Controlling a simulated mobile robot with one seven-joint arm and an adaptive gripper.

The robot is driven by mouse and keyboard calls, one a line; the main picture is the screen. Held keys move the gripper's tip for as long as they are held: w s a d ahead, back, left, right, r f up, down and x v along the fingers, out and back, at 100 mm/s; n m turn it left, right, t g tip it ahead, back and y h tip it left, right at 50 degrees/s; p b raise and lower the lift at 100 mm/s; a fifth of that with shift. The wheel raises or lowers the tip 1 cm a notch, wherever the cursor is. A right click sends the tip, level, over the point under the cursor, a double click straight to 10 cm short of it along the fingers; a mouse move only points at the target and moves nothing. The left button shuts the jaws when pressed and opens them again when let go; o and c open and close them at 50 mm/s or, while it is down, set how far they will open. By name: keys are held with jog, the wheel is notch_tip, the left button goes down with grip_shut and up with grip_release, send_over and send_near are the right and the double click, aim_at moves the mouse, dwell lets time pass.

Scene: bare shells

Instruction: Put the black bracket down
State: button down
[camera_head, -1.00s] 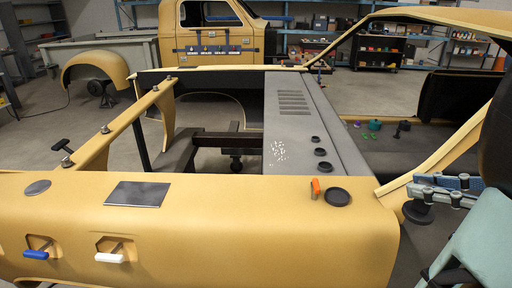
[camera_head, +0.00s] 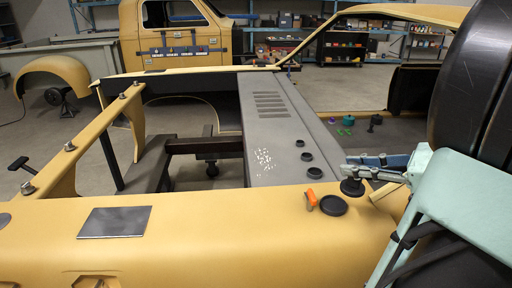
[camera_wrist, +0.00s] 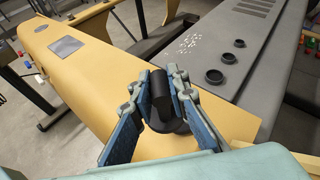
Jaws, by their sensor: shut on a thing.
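The black bracket (camera_head: 352,187) is a dark piece with a round flat foot, held below the fingertips in the head view. My gripper (camera_head: 352,171) is shut on it, just above and right of a black disc on the yellow panel. In the wrist view, the bracket's dark cylinder (camera_wrist: 162,92) stands between the blue-padded fingers of my gripper (camera_wrist: 163,73). A dark round shape under it is partly hidden, and I cannot tell whether the foot touches the panel.
The yellow panel (camera_head: 200,258) bears a black disc (camera_head: 333,206), an orange-handled item (camera_head: 311,199) and a dark square plate (camera_head: 114,222). Black rings (camera_head: 308,157) stand on the grey strip (camera_head: 285,130). Bare yellow surface lies left of the orange item.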

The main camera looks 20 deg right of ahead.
jog(key=shift+w+d+f, duration=0.1)
jog(key=shift+w+f, duration=0.8)
jog(key=shift+f, duration=0.65)
jog(key=shift+w+d+f, duration=0.1)
jog(key=shift+w+f, duration=0.85)
jog(key=shift+f, duration=0.55)
jog(key=shift+w+f, duration=0.9)
jog(key=shift+f, duration=0.65)
jog(key=shift+f, duration=0.15)
jog(key=shift+f+b, duration=0.25)
jog(key=shift+b, duration=0.1)
jog(key=c, duration=1.9)
grip_release()
jog(key=shift+s+d+r+p, duration=0.1)
jog(key=shift+r+p, duration=0.2)
jog(key=shift+r, duration=0.25)
jog(key=v, duration=1.1)
jog(key=shift+s+d+b, duration=0.1)
jog(key=shift+s+b, duration=0.25)
